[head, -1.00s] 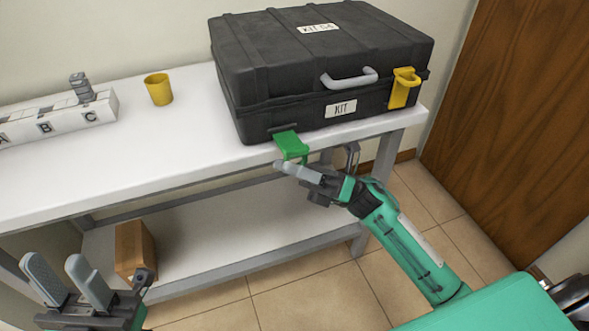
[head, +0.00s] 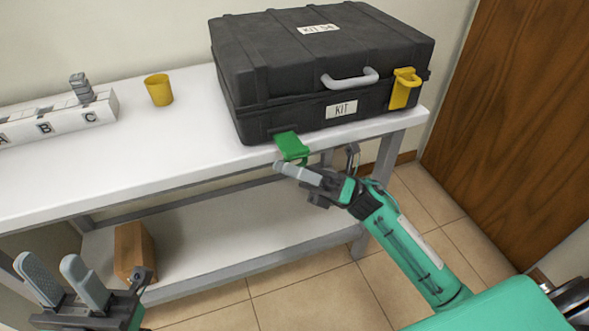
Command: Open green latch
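The green latch (head: 291,146) sticks out from the lower front left of the black case (head: 290,95) and reaches over the table's front edge. It is swung outward and down, while the yellow latch (head: 405,88) on the right stands upright against the case. My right gripper (head: 280,168) is just below the green latch, with its fingers pointing left. Its fingers overlap in this view, so its opening and any contact with the latch are unclear. My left gripper (head: 62,272) is at the lower left, open and empty, away from the case.
The white table (head: 130,150) holds a yellow cup (head: 159,90) and a white lettered rack (head: 60,118) with a grey piece (head: 81,88). A brown box (head: 134,250) stands on the lower shelf. A wooden door (head: 515,130) is at the right. The table's front left is clear.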

